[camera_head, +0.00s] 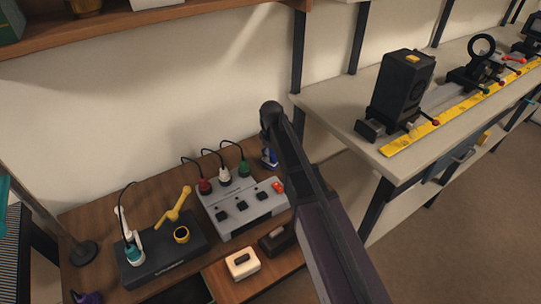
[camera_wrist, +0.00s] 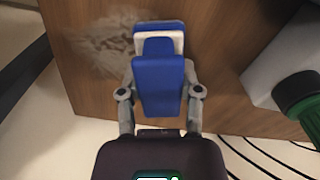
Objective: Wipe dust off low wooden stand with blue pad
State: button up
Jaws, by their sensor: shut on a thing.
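My gripper (camera_wrist: 160,95) is shut on a blue pad (camera_wrist: 160,80) with a white layer near its far end. The pad is over a brown wooden top (camera_wrist: 215,40), likely the low wooden stand; I cannot tell if it touches. A pale dust patch (camera_wrist: 98,45) lies on the wood to the left of the pad in the wrist view. In the head view a bit of blue pad (camera_head: 267,160) shows beside my arm, behind the grey switch box, near the wall. My arm hides the dust there.
A grey box (camera_head: 240,208) with red, white and green plugs and black cables stands left of the pad. A black box (camera_head: 150,262) with a yellow tool, a cream block (camera_head: 242,263) and a dark block (camera_head: 277,240) are nearby. A bench (camera_head: 335,105) with optics is at right.

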jog(key=shift+d, duration=0.15)
jog(key=shift+w+d+f, duration=0.1)
jog(key=shift+w+d, duration=0.4)
jog(key=shift+d, duration=0.2)
jog(key=shift+w+d+f, duration=0.1)
jog(key=shift+w+d, duration=0.4)
jog(key=shift+d, duration=0.2)
jog(key=shift+w+r, duration=0.1)
jog(key=shift+w+d, duration=0.5)
jog(key=shift+d, duration=0.25)
jog(key=shift+w+d, duration=0.45)
jog(key=shift+d, duration=0.25)
jog(key=shift+w+d, duration=0.55)
jog(key=shift+d, duration=0.2)
jog(key=shift+w+d, duration=0.5)
jog(key=shift+d, duration=0.25)
